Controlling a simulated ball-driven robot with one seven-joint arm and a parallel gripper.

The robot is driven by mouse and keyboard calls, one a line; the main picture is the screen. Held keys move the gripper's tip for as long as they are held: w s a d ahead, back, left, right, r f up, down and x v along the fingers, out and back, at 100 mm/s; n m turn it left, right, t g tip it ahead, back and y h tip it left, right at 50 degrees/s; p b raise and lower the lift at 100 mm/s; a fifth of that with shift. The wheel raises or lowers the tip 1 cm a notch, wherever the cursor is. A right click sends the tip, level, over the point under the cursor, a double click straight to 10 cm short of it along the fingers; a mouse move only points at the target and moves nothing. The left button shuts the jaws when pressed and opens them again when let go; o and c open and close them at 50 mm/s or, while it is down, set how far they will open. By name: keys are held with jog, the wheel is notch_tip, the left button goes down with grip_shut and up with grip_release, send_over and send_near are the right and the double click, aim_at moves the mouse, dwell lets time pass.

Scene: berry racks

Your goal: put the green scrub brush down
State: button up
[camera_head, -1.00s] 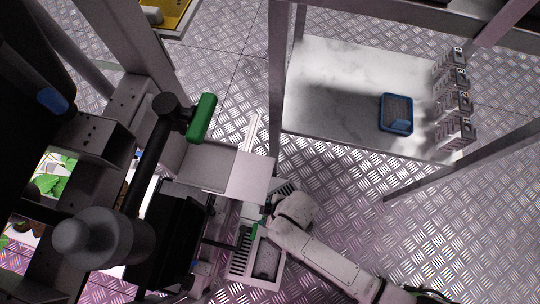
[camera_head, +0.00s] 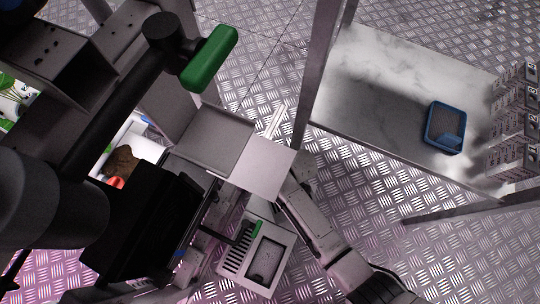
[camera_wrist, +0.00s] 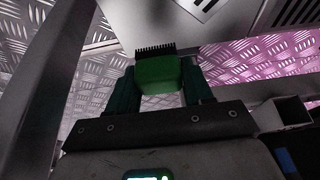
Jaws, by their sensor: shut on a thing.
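The green scrub brush (camera_wrist: 158,78) shows in the wrist view, a green block with a row of black bristles along its far edge. My gripper (camera_wrist: 160,88) is shut on it, with one dark green finger on each side. A pale surface (camera_wrist: 165,25) lies beyond the bristles; I cannot tell whether the brush touches it. In the head view a small green piece (camera_head: 257,228) shows beside a white vented box (camera_head: 280,236); I cannot tell whether it is the brush. My white arm (camera_head: 312,212) reaches up from the lower right, and its end is not clearly visible.
A marbled tabletop (camera_head: 375,80) at the right bears a blue tray (camera_head: 430,128) and several grey boxes (camera_head: 515,115). A metal post (camera_head: 318,75) stands at its left edge. A grey plate (camera_head: 266,168) and a black bar with a green end (camera_head: 209,60) are nearer. Patterned floor lies between.

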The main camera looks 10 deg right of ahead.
jog(key=shift+w+f+b, duration=0.35)
jog(key=shift+f+b, duration=0.05)
jog(key=shift+f, duration=0.1)
jog(key=shift+w+f+b, duration=0.1)
jog(key=shift+f+b, duration=0.75)
jog(key=shift+f, duration=0.65)
jog(key=shift+f, duration=0.15)
jog(key=o, duration=0.9)
jog(key=shift+o, duration=0.2)
jog(key=p+v, duration=0.4)
jog(key=v, duration=0.3)
jog(key=shift+r+p, duration=0.4)
